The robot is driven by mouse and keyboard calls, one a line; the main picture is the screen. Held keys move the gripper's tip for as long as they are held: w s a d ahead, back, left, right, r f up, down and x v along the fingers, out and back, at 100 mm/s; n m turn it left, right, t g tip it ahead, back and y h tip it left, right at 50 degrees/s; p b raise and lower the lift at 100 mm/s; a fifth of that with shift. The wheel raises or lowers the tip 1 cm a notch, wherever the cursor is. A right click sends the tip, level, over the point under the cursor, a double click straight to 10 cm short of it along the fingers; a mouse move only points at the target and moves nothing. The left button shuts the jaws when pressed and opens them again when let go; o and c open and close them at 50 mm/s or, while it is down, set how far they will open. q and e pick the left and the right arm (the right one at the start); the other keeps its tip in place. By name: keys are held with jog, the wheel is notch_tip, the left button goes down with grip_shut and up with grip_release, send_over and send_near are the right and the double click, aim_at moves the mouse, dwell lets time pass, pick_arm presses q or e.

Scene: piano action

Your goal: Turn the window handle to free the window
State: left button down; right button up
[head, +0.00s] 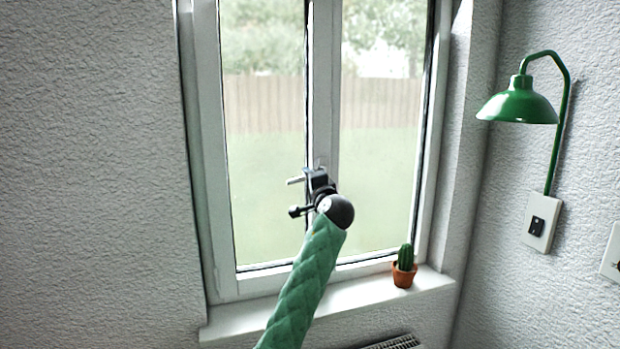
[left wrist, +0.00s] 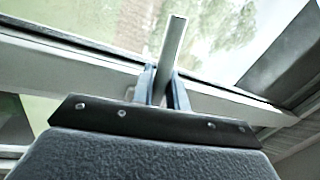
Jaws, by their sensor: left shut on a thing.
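The window (head: 324,120) has two panes in white frames with a central post. Its handle (head: 295,181) is a small grey bar at the central post, its visible end pointing left in the head view. My left gripper (head: 312,173) is at the post, and its black body hides much of the handle. In the left wrist view the metal handle (left wrist: 172,45) stands between the two blue fingers of my left gripper (left wrist: 164,88), which are shut on it. My right gripper is in neither view.
A small cactus in a terracotta pot (head: 404,274) stands on the right of the white windowsill (head: 345,299). A green wall lamp (head: 518,103) and a switch plate (head: 541,222) are on the right wall. The wall left of the window is bare.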

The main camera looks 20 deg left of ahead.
pick_arm(q)
jog(key=shift+r+m+h+p, duration=0.15)
jog(key=shift+r+m+p, duration=0.15)
jog(key=shift+m, duration=0.45)
jog(key=shift+r+m+h+p, duration=0.2)
jog(key=shift+m+p, duration=0.15)
jog(key=shift+m, duration=0.4)
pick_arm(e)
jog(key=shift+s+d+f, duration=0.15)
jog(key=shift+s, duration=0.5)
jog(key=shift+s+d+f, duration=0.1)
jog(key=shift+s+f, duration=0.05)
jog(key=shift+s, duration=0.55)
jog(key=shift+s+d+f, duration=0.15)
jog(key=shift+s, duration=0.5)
pick_arm(q)
jog(key=c, duration=1.5)
grip_release()
jog(key=shift+d, duration=0.1)
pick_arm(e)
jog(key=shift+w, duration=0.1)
